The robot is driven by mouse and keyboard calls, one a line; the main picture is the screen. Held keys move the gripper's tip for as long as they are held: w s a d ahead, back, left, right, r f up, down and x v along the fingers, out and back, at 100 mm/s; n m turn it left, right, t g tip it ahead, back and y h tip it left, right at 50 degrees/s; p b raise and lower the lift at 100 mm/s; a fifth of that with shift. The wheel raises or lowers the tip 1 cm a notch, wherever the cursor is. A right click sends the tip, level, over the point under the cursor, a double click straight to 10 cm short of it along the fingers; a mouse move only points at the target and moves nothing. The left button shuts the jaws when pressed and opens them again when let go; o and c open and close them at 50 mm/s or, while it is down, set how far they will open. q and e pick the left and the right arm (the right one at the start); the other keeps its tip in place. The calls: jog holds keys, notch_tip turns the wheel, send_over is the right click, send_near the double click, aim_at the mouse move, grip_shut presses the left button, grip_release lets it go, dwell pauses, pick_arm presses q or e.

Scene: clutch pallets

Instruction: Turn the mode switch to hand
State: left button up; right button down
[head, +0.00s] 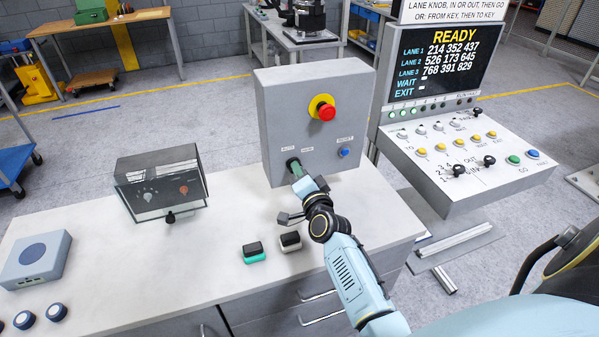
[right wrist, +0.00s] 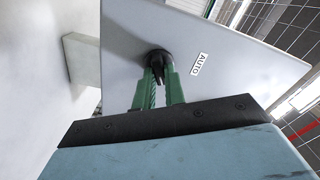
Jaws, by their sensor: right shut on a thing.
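The mode switch (head: 291,162) is a small black knob low on the front of an upright grey control box (head: 272,105). Two small labels sit above it; in the right wrist view the one beside the knob (right wrist: 157,59) reads AUTO (right wrist: 199,64). My right gripper (head: 296,169) has its green fingers closed around the knob, one on each side, as the right wrist view shows (right wrist: 159,82). The fingers hide much of the knob, so I cannot tell which way it points. My left gripper is not in view.
The box also carries a red emergency button (head: 327,112) and a blue button (head: 344,152). On the white bench stand a clear-covered box (head: 160,190), two small rocker blocks (head: 254,252) and a grey-blue unit (head: 36,258). A console (head: 465,165) stands right.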

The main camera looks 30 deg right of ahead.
jog(key=c, duration=1.5)
grip_release()
jog(key=shift+o, duration=0.2)
jog(key=shift+s, duration=0.1)
jog(key=v, duration=1.3)
jog(key=shift+b, duration=0.4)
jog(key=shift+a, duration=0.1)
